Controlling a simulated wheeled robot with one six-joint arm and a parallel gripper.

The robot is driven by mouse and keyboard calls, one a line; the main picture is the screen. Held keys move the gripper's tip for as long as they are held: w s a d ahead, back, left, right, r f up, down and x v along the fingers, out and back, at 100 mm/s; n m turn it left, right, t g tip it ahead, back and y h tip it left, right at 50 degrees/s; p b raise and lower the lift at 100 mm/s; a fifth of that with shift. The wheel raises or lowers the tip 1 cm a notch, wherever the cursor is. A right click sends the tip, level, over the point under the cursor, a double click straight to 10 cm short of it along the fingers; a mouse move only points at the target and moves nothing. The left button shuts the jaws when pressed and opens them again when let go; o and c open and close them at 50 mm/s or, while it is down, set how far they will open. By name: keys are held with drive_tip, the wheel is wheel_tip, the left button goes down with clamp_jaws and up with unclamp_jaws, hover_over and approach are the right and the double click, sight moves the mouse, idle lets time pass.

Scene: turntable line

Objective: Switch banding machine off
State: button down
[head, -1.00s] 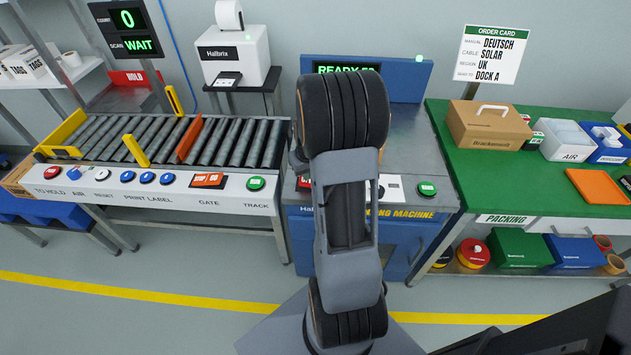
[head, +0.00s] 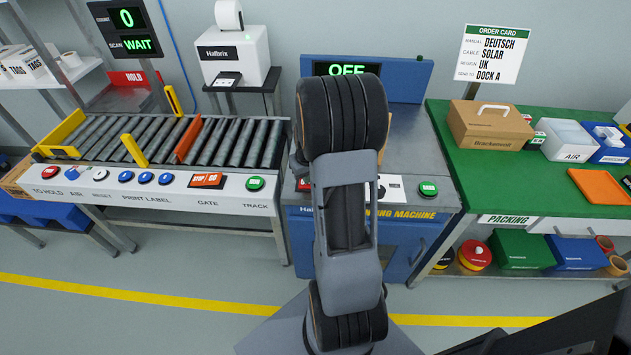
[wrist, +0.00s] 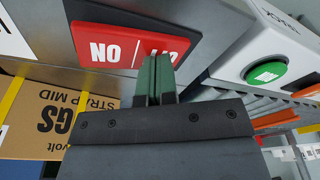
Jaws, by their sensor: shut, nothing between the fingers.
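The banding machine (head: 409,232) is the blue cabinet with a grey top at the middle of the head view. Its display (head: 350,69) reads "OFF" in green, partly hidden by my arm. A red rocker switch (wrist: 125,45) with white lettering, "NO" on its left half, shows upside down in the wrist view. My gripper (wrist: 153,78) is shut and empty, its green fingertips at the right half of the switch, covering part of its lettering. I cannot tell whether they touch it. In the head view my arm hides the gripper.
A cardboard box (wrist: 45,115) lies close to the gripper, at the left of the wrist view. The green TRACK button (wrist: 265,71) is at the right. The roller conveyor (head: 225,140) stands left of the machine, the green packing bench (head: 550,180) right. The order card (head: 490,55) stands behind.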

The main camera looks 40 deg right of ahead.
drive_tip(key=shift+r, duration=0.1)
drive_tip(key=shift+r+p, duration=2.65)
drive_tip(key=shift+r, duration=0.8)
drive_tip(key=shift+s+f, duration=0.1)
drive_tip(key=s+a+r+n+t+p, duration=0.1)
drive_tip(key=s+a+r, duration=0.5)
drive_tip(key=a+r, duration=0.2)
drive_tip(key=s+a+r+n+p, duration=0.1)
drive_tip(key=s+a+r, duration=0.5)
drive_tip(key=a, duration=0.6)
wheel_tip(320, 180, up, 2)
drive_tip(key=shift+a+n+t+p, duration=0.2)
drive_tip(key=shift+n+t+p, duration=0.2)
drive_tip(key=shift+p, duration=0.05)
